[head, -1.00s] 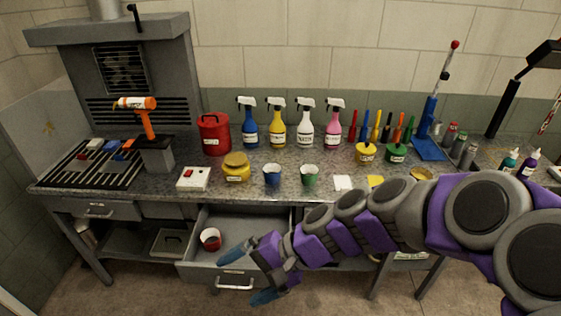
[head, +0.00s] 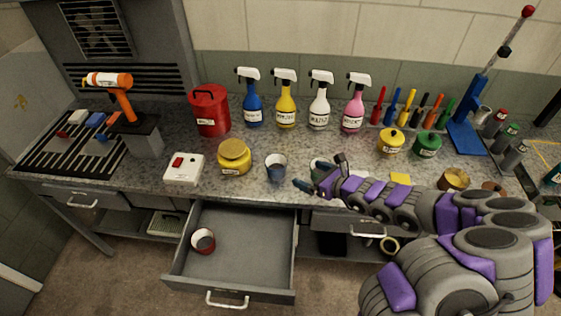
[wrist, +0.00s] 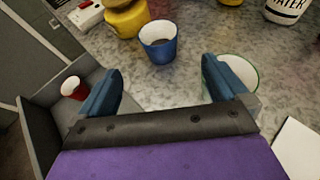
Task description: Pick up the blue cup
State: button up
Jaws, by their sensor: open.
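The blue cup (head: 276,168) stands upright on the counter near its front edge, right of the yellow jar. In the wrist view the blue cup (wrist: 159,42) is ahead of my gripper, a little left of the middle between the fingers. My gripper (head: 303,180) is just right of the cup in the head view. In the wrist view my gripper (wrist: 160,85) is open, with its blue fingers apart and nothing between them. The cup is apart from both fingers.
A green-rimmed cup (wrist: 238,70) is beside my right finger. The yellow jar (head: 234,157) stands just left of the blue cup. A drawer (head: 238,255) is open below, with a red cup (head: 203,241) in it. Spray bottles (head: 285,100) stand behind.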

jog(key=s+x, duration=0.1)
jog(key=x, duration=0.4)
jog(key=b, duration=0.2)
send_near(270, 159)
jog(key=shift+x, duration=0.9)
jog(key=b+x, duration=0.1)
jog(key=x, duration=0.3)
jog(key=shift+d+f, duration=0.1)
jog(key=shift+f, duration=0.1)
jog(key=shift+w+a, duration=0.15)
jog(key=shift+a, duration=0.25)
jog(key=shift+d, duration=0.1)
jog(key=c, duration=0.9)
jog(key=shift+o, duration=0.2)
